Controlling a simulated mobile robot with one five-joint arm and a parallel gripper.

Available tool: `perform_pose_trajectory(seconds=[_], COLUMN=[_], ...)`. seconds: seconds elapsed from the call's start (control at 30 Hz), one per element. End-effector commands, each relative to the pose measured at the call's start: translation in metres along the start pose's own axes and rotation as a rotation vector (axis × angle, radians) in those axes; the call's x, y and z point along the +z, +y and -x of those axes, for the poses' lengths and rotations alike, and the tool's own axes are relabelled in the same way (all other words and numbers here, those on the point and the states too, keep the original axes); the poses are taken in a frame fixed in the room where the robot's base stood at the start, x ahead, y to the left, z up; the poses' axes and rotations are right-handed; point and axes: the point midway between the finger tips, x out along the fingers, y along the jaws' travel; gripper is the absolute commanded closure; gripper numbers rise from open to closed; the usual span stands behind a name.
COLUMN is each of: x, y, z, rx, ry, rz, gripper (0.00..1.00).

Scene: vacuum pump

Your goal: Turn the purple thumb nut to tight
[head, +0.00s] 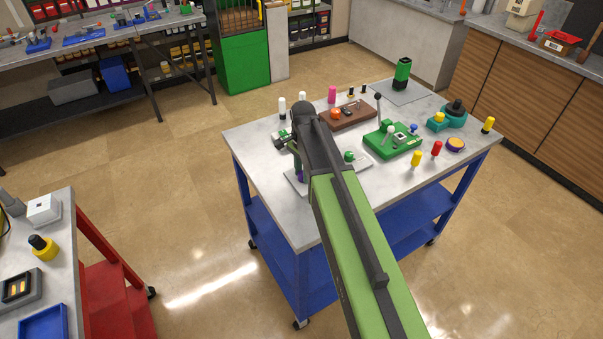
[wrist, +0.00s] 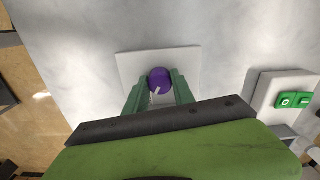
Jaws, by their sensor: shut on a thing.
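The purple thumb nut (wrist: 159,79) shows in the wrist view as a round knob with a pale pointer mark toward its lower left. It sits on a pale square plate (wrist: 130,65) on the cart top. My gripper (wrist: 159,90) is over the plate, with its green fingers on either side of the nut, shut on it. In the head view my arm hides most of the nut; a bit of purple (head: 300,177) shows beside my gripper (head: 298,165). The nut's lower side is hidden by my gripper in the wrist view.
The blue cart (head: 262,150) also bears a green device (head: 378,143), a brown block (head: 350,120) and several coloured pegs. Bare cart top surrounds the plate's far side.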

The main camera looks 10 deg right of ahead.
Motion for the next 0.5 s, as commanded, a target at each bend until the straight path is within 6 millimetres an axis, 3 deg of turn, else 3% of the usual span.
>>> perform_pose_trajectory(seconds=[0.2, 0.23, 0.4, 0.5], x=[0.0016, 0.0017, 0.0014, 0.0012], y=[0.0023, 0.0022, 0.0015, 0.0011], z=[-0.0002, -0.0002, -0.0002, -0.0001], rx=[0.007, 0.006, 0.005, 0.004], ry=[-0.004, -0.004, -0.003, -0.002], rz=[0.001, 0.001, 0.002, 0.002], gripper=[1.0, 0.69, 0.48, 0.48])
